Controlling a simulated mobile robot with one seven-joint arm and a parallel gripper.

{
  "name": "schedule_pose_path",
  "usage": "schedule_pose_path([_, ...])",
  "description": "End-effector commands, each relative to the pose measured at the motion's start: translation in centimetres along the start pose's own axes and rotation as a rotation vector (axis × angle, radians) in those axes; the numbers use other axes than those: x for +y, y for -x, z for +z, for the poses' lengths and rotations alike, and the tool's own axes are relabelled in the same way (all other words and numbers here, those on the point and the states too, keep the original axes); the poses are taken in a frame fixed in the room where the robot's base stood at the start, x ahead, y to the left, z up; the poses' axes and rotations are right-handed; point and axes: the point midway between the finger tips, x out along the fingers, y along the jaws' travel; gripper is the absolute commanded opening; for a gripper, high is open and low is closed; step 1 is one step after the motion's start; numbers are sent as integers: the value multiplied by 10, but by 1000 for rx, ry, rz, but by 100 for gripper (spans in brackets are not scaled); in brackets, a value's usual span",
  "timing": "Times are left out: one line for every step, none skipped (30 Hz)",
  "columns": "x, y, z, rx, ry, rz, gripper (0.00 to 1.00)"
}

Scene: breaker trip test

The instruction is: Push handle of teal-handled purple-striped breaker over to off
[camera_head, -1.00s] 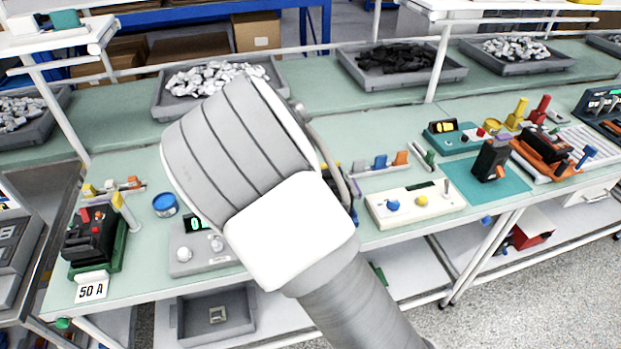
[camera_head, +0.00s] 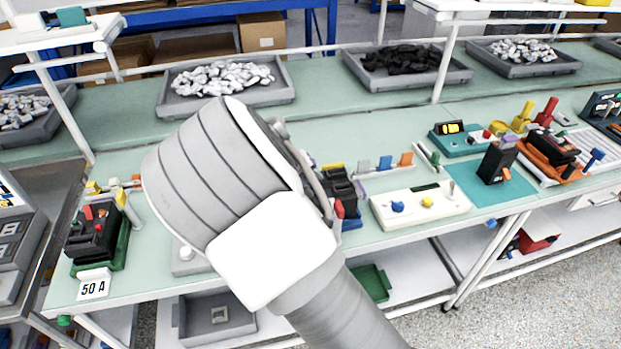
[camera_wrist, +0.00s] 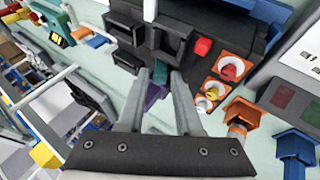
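In the wrist view, a dark breaker (camera_wrist: 205,22) fills the top middle. Its teal handle (camera_wrist: 160,72) stands between my fingertips, with a purple stripe (camera_wrist: 153,95) just below it. My gripper (camera_wrist: 159,78) is open, with one finger on each side of the handle; I cannot tell whether either finger touches it. In the head view, my arm's white and grey wrist hides the gripper and the handle. A dark breaker on a blue base (camera_head: 340,190) shows partly beside my wrist; I cannot tell whether it is the same one.
Red and orange sockets (camera_wrist: 230,68) and blue posts (camera_wrist: 295,145) lie close to the right of my fingers. In the head view, a cream control box (camera_head: 420,205) stands right of my wrist, and a breaker labelled 50 A (camera_head: 95,235) stands at the left.

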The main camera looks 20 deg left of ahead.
Motion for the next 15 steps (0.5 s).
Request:
schedule_pose_path([0,0,0,1,0,-1,34])
schedule_pose_path([0,0,0,1,0,-1,34])
schedule_pose_path([0,0,0,1,0,-1,34])
schedule_pose_path([0,1,-1,2,0,-1,34])
schedule_pose_path([0,2,-1,2,0,-1,34])
schedule_pose_path([-1,4,-1,3,0,-2,34])
schedule_pose_path([-1,6,-1,4,0,-2,34])
schedule_pose_path([-1,10,-1,4,0,-2,34])
schedule_pose_path([-1,14,-1,4,0,-2,34])
schedule_pose_path([-1,19,-1,4,-1,-3,34])
schedule_pose_path([-1,25,-1,5,-1,-3,34])
schedule_pose_path([-1,33,-1,5,-1,-4,34])
schedule_pose_path([-1,40,-2,6,-1,-4,34])
schedule_pose_path([-2,48,-2,7,0,-4,34])
schedule_pose_path([-1,58,-2,6,0,-4,34])
